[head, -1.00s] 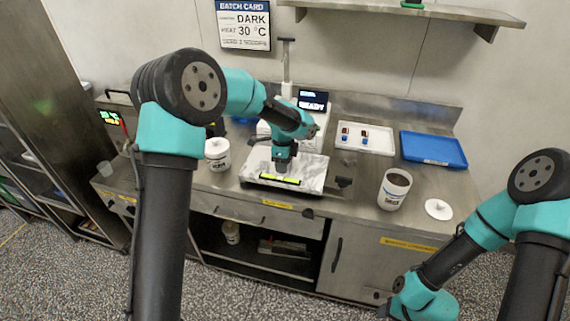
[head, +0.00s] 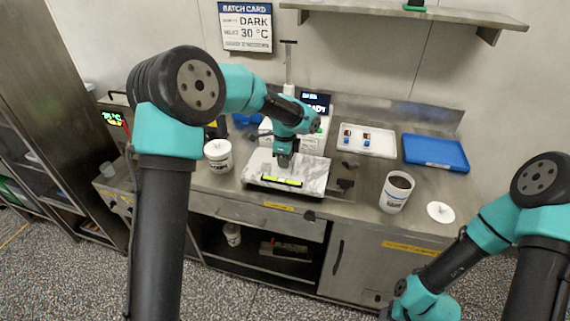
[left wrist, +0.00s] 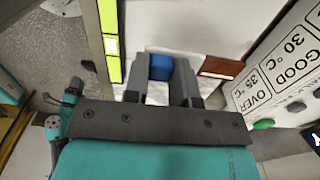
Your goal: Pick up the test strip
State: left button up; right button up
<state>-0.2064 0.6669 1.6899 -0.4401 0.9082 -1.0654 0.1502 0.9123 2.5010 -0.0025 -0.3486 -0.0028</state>
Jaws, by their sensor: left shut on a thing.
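My left gripper (head: 284,164) is low over the white marbled slab (head: 314,178) in the head view. In the left wrist view its fingers (left wrist: 168,90) are shut on a blue block (left wrist: 160,67), which looks like the blue end of the test strip. A brown patch (left wrist: 220,67) shows right of the fingers; I cannot tell whether it belongs to the same strip. Small brown-and-blue pieces (head: 366,138) lie on the white tray (head: 385,150). My right arm's gripper is out of view at the bottom right.
A yellow-green bar (head: 282,182) lies along the slab's front; the left wrist view also shows it (left wrist: 110,45). A lidded white tub (head: 217,155) stands left, an open tub (head: 396,190) and round lid (head: 440,212) right. A blue tray (head: 435,152) is at the back right.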

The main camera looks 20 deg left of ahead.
pick_arm(q)
jog(key=s+d+r, duration=0.1)
jog(key=s+d, duration=0.1)
jog(key=s, duration=0.5)
jog(key=s+d+r, duration=0.1)
jog(key=s+d, duration=0.1)
jog(key=s, duration=0.6)
jog(key=shift+s+d+r, duration=0.2)
jog(key=shift+d+r, duration=0.05)
jog(key=shift+w, duration=0.1)
jog(key=w+n, duration=0.2)
jog(key=w, duration=0.1)
jog(key=w+a+n, duration=0.1)
jog(key=w+n, duration=0.4)
jog(key=w, duration=0.1)
jog(key=shift+w+a+f+n, duration=0.2)
jog(key=shift+w+a+n, duration=0.1)
jog(key=shift+a+n, duration=0.1)
jog(key=w+a+n, duration=0.1)
jog(key=w+n, duration=0.2)
jog(key=w+a+f+n, duration=0.1)
jog(key=w+a+n, duration=0.1)
jog(key=w+n, duration=0.1)
jog(key=w+a+n, duration=0.1)
jog(key=w+n, duration=0.3)
jog(key=shift+w+a+f, duration=0.2)
jog(key=shift+a+f, duration=0.05)
jog(key=shift+a, duration=0.05)
